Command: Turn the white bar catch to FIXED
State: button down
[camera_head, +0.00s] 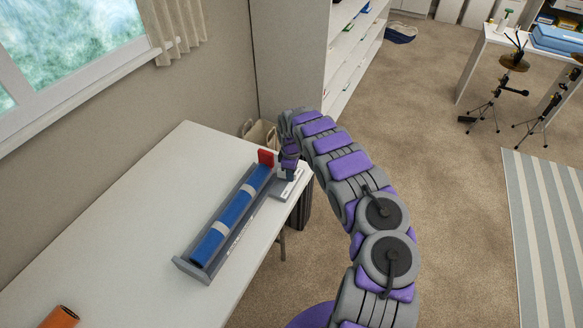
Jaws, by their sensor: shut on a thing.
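A long grey cradle (188,267) lies on the white table and holds a blue cylinder (240,200) with pale bands. A red block (266,158) stands at the cradle's far end. A pale plate (293,188) sits beside that far end, near the table's right edge. My gripper (288,176) points down at this plate and is shut on the white bar catch. The catch is mostly hidden by my gripper, and its angle cannot be told. Lettering on the cradle's right side is too small to read.
The white table (120,230) is largely bare left of the cradle. An orange cylinder (60,318) lies at its near left. A basket (262,133) stands behind the table's far end, by a white shelf unit (345,50). Open carpet (440,150) lies to the right.

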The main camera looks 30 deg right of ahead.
jog(key=m+p, duration=0.1)
jog(key=m, duration=0.1)
jog(key=shift+s+a+r+m+p, duration=0.15)
jog(key=shift+s+a+m+p, duration=0.2)
jog(key=shift+a+m, duration=0.05)
jog(key=m, duration=0.2)
jog(key=shift+s+a+m+p, duration=0.2)
jog(key=shift+a+m+p, duration=0.1)
jog(key=shift+a, duration=0.1)
jog(key=shift+a+m, duration=0.35)
jog(key=shift+m, duration=0.95)
jog(key=c, duration=1)
grip_release()
jog(key=shift+c, duration=0.2)
notch_tip(320, 180, up, 17)
jog(key=p, duration=0.2)
